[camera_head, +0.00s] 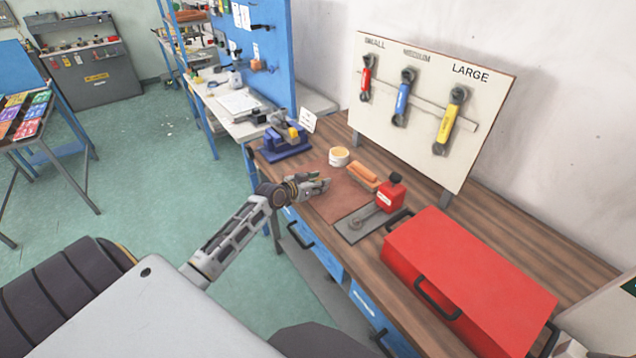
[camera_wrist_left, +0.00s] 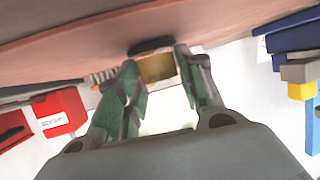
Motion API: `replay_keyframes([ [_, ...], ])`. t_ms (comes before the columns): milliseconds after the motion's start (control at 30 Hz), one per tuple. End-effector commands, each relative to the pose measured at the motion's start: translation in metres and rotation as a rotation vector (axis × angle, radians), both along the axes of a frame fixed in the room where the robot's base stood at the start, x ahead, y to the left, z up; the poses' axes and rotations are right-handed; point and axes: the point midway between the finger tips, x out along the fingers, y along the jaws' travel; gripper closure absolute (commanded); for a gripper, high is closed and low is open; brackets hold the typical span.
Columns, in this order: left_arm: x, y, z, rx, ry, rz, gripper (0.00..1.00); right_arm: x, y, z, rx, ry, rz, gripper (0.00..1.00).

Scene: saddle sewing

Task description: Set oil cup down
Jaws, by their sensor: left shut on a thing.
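My left gripper (camera_head: 322,184) is low over the brown mat (camera_head: 338,207) on the workbench. It also shows in the upside-down left wrist view (camera_wrist_left: 160,84), shut on a small tan thing, which I take to be the oil cup (camera_wrist_left: 157,68). A dark flat oval lies between that thing and the mat, and I cannot tell whether it is its base or a shadow. I cannot tell whether it touches the mat. In the head view my fingers hide most of it. My right gripper is not in view.
Beyond the gripper stand a pale round tub (camera_head: 339,156) and an orange-brown block (camera_head: 364,175). A red can (camera_head: 390,194) stands by a grey plate (camera_head: 358,224). A blue vise (camera_head: 285,141) is at left, a red toolbox (camera_head: 470,280) at right.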

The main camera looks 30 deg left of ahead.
Motion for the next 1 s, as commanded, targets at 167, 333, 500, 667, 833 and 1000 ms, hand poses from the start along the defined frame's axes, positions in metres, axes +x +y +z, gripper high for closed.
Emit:
replay_keyframes([
  [167, 0.0001, 0.0002, -0.0026, 0.001, 0.0, 0.0, 0.9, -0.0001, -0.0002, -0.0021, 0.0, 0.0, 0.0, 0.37],
  [333, 0.0001, 0.0001, -0.0025, 0.0, 0.0, 0.0, 0.43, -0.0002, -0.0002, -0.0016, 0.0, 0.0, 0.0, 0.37],
  [500, 0.0, 0.0001, -0.0024, 0.0, 0.0, 0.0, 0.41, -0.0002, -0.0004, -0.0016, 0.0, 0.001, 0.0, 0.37],
  [667, 0.0001, 0.0001, -0.0022, 0.0, 0.0, 0.0, 0.41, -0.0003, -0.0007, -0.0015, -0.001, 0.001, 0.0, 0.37],
  [833, 0.0, 0.0001, 0.0009, 0.0, 0.0, 0.0, 0.41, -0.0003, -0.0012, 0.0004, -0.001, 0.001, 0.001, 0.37],
  [1000, -0.0069, 0.0021, 0.0028, 0.001, 0.001, 0.001, 0.41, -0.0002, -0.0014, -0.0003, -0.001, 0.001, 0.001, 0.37],
])
